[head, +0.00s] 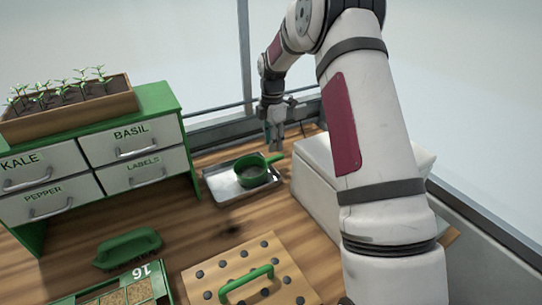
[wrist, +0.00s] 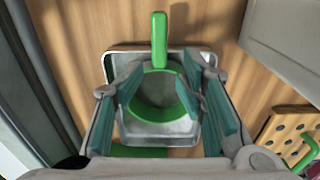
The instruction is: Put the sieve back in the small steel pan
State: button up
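The sieve (head: 254,171) has a green rim, a grey mesh and a green handle. It sits in the small steel pan (head: 221,187), with its handle reaching out over the pan's right edge. In the wrist view the sieve's bowl (wrist: 152,110) lies within the pan (wrist: 133,131), and the handle points up past the pan's rim. My gripper (head: 277,146) is above the handle side of the pan, apart from the sieve. In the wrist view my gripper (wrist: 158,88) has its teal fingers spread with nothing between them. The fingers hide parts of the sieve's rim and the pan's sides.
A drawer cabinet (head: 130,148) with a seedling box (head: 70,110) stands left of the pan. A white box (head: 318,185) is close on the right. A green brush (head: 128,248), a seed tray (head: 115,290) and a dotted board (head: 240,262) lie in front.

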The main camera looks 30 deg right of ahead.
jog(key=s+a+r+m+t+h, duration=0.1)
jog(key=s+a+r+m, duration=0.4)
jog(key=s+r, duration=0.4)
jog(key=s+a+r+m+t, duration=0.1)
jog(key=s+a+r+m, duration=0.3)
jog(key=s+a+r, duration=0.55)
jog(key=s+a+m+t, duration=0.2)
jog(key=s+m, duration=0.7)
jog(key=s, duration=0.9)
jog(key=shift+s+a+t+y, duration=0.3)
jog(key=shift+s+a+y, duration=0.1)
jog(key=shift+a, duration=0.15)
